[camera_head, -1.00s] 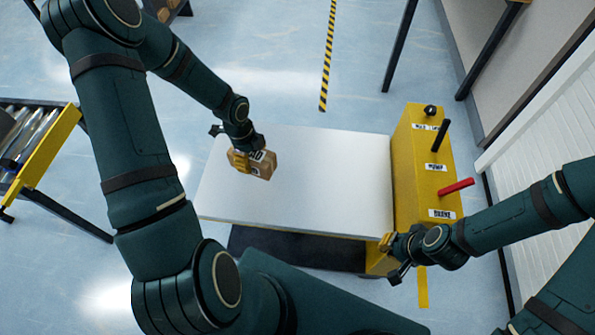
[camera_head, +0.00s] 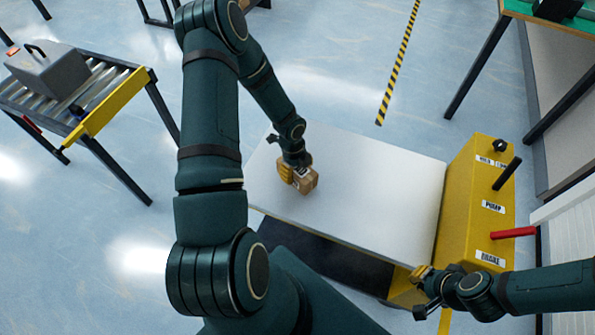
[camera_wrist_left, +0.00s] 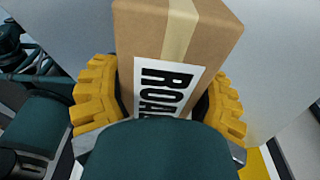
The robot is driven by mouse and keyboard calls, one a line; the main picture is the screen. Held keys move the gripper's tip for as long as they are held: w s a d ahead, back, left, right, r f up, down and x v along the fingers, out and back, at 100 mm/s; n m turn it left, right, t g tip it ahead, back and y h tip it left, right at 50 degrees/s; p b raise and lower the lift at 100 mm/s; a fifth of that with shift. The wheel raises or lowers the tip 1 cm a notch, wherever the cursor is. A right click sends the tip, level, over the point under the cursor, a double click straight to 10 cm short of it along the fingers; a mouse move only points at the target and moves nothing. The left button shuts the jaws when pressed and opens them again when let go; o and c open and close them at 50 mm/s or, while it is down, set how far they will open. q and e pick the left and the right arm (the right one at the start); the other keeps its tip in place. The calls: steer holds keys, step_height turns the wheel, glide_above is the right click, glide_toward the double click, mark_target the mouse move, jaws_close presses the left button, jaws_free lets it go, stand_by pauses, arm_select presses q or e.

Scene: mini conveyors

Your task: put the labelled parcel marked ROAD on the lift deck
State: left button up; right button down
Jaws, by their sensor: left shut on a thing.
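The ROAD parcel (camera_head: 305,182) is a small brown cardboard box with a tan tape strip and a white label. The label's letters, partly hidden by my gripper body, show in the left wrist view on the parcel (camera_wrist_left: 205,35). My left gripper (camera_head: 292,172) has its yellow fingers on both sides of the parcel, which is at the left part of the white lift deck (camera_head: 375,180). I cannot tell if the parcel touches the deck. My right gripper (camera_head: 420,285) is at the deck's front right corner, beside the yellow housing; its finger opening is unclear.
The yellow control housing (camera_head: 470,205) at the deck's right has a black lever, a red lever (camera_head: 513,233) and labels. A roller conveyor (camera_head: 105,95) with a grey case (camera_head: 48,72) stands at the left. Most of the deck is bare.

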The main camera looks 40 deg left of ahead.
arm_select(q)
steer(key=shift+r, duration=0.1)
steer(key=shift+f, duration=0.2)
steer(key=o, duration=1.4)
steer(key=shift+r, duration=0.15)
